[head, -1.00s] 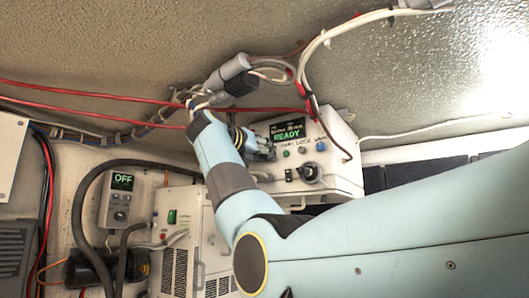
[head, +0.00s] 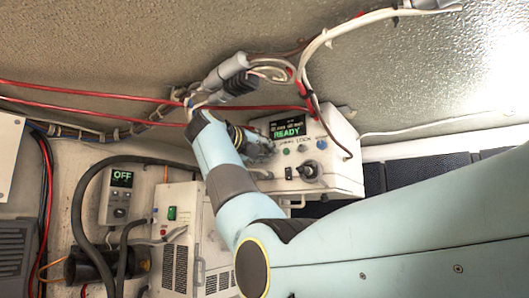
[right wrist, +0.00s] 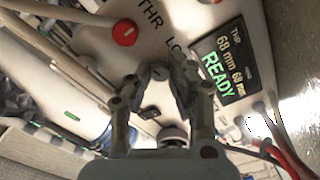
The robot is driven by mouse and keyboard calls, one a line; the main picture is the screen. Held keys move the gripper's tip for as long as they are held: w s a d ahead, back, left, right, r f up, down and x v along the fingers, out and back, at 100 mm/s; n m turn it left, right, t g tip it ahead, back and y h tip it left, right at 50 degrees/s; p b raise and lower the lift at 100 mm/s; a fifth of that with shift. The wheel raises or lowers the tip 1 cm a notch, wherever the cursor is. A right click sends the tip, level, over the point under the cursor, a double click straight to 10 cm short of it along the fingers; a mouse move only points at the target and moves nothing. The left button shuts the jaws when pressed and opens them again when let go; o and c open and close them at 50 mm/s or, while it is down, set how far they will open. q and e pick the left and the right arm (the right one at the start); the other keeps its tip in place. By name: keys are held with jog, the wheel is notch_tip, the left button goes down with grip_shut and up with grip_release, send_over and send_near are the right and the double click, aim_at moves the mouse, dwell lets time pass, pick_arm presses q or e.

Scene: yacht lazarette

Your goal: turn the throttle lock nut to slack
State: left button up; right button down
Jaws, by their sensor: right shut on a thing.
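The throttle lock nut (right wrist: 160,73) is a small grey piece on the white control box, by the partly hidden letters "THR LO" in the right wrist view. My right gripper (right wrist: 161,85) is shut on it, one finger on each side. In the head view my right gripper (head: 262,150) is at the left part of the box front (head: 341,180), and it hides the nut there. The box's display (head: 288,128) reads READY in green; in the right wrist view the display (right wrist: 225,58) also shows "THR" and "68 mm" figures. My left gripper is not in view.
A red knob (right wrist: 125,32) is near the nut. A black knob (head: 308,172), a blue button (head: 321,145) and a green button (head: 286,151) are on the box. Red cables (head: 90,88) run above. An OFF panel (head: 119,196) and a vented white unit (head: 178,240) stand left.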

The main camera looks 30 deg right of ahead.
jog(key=shift+r, duration=0.1)
dwell(0.4)
jog(key=c, duration=1.2)
grip_release()
jog(key=shift+a, duration=0.1)
jog(key=v, duration=1.2)
